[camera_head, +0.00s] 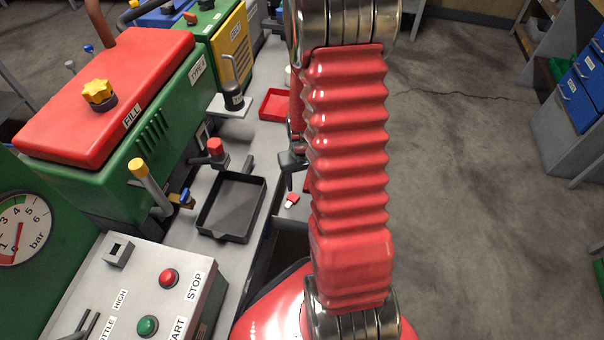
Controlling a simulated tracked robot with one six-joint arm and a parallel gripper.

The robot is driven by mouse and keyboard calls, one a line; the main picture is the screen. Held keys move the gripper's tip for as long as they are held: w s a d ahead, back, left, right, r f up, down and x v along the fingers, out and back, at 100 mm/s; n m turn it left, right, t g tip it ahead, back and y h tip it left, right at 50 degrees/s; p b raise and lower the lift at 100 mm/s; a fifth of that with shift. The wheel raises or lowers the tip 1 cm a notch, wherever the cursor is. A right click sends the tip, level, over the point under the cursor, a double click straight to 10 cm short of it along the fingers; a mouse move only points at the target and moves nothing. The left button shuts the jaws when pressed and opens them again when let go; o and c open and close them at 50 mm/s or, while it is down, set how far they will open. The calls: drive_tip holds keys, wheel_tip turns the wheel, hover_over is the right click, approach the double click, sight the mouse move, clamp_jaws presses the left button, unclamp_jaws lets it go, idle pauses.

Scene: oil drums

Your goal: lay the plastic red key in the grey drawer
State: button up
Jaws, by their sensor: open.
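A small red piece with a pale end (292,200), which looks like the plastic red key, lies on the grey bench top near its right edge, just right of the black tray. My gripper (290,165) shows as dark grey parts at the left side of my red arm, above the bench and a little beyond the small red piece in the picture. It is open, and much of it is hidden behind the arm. I cannot make out a grey drawer for certain. A dark opening (288,243) shows at the bench's front edge, partly hidden by my arm and body.
An empty black tray (232,207) sits on the bench, with a red tray (276,105) farther back. The green filling machine (150,130) and a control box with STOP and START buttons (150,285) stand left. Blue drawers (575,97) are at far right. Open floor lies between.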

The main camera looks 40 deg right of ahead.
drive_tip(key=shift+s+a+r, duration=0.1)
drive_tip(key=shift+s+r, duration=0.05)
drive_tip(key=shift+r, duration=1.8)
drive_tip(key=s+a+r+n+t, duration=0.1)
drive_tip(key=s+a+r, duration=0.2)
drive_tip(key=a+r, duration=0.4)
drive_tip(key=s+a+r+n+t, duration=0.2)
drive_tip(key=a+r, duration=0.5)
drive_tip(key=r, duration=0.5)
drive_tip(key=s+a+r+n+t, duration=0.1)
drive_tip(key=s+a+r, duration=0.2)
drive_tip(key=a+r, duration=0.4)
wheel_tip(320, 180, up, 4)
drive_tip(key=shift+s+a+f+n+t, duration=0.2)
drive_tip(key=shift+s+n+t, duration=0.1)
drive_tip(key=shift+s+t, duration=0.1)
